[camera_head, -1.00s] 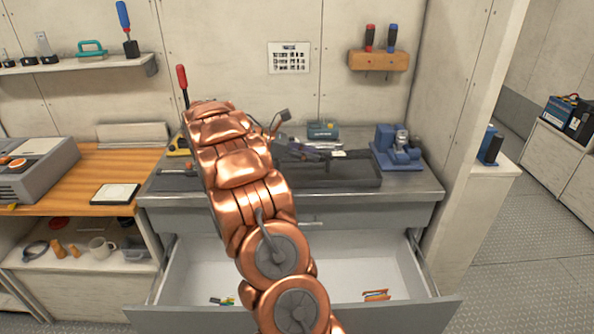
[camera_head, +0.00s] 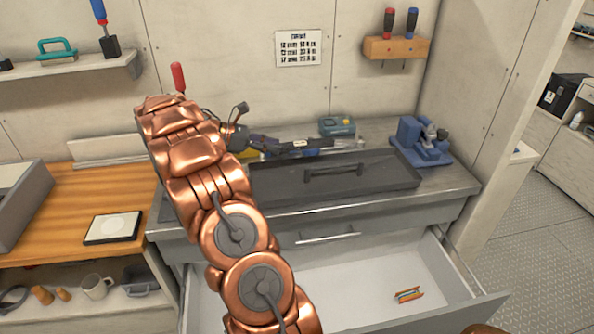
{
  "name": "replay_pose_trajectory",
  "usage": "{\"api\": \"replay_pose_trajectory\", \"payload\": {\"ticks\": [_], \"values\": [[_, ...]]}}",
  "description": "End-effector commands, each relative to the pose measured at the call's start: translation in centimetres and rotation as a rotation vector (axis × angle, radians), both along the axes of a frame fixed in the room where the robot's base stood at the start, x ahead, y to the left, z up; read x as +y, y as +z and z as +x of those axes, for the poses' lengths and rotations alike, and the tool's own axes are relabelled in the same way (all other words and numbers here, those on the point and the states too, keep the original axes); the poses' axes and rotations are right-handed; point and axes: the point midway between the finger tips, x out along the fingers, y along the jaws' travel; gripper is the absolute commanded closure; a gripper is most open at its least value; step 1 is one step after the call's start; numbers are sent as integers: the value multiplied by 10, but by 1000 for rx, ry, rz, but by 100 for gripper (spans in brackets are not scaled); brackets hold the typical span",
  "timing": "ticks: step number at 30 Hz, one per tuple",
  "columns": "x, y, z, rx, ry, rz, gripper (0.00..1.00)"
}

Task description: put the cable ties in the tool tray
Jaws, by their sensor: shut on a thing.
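The tool tray (camera_head: 395,180) is a long dark grey tray with a raised handle, lying on the metal workbench. My gripper (camera_head: 292,146) reaches in from the left, just above the tray's back edge. It is shut on a small dark, thin thing with a pale spot, taken to be the cable ties; the picture is too small to make it out surely. My copper arm crosses the left part of the view and hides the tray's left end.
An open white drawer (camera_head: 350,275) below the bench holds a small orange bundle (camera_head: 408,294). A blue vise (camera_head: 423,140) stands right of the tray, and a teal box (camera_head: 337,125) behind it. A wooden rack (camera_head: 397,48) with screwdrivers hangs above.

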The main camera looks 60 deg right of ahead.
Motion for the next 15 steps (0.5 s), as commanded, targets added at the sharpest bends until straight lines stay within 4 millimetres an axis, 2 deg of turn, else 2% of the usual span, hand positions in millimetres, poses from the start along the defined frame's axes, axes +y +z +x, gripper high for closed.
{"api": "replay_pose_trajectory", "payload": {"ticks": [7, 15], "values": [[0, -40, 0, 3, 1, 3, 100], [0, -58, 0, 1, 1, 1, 100]]}}
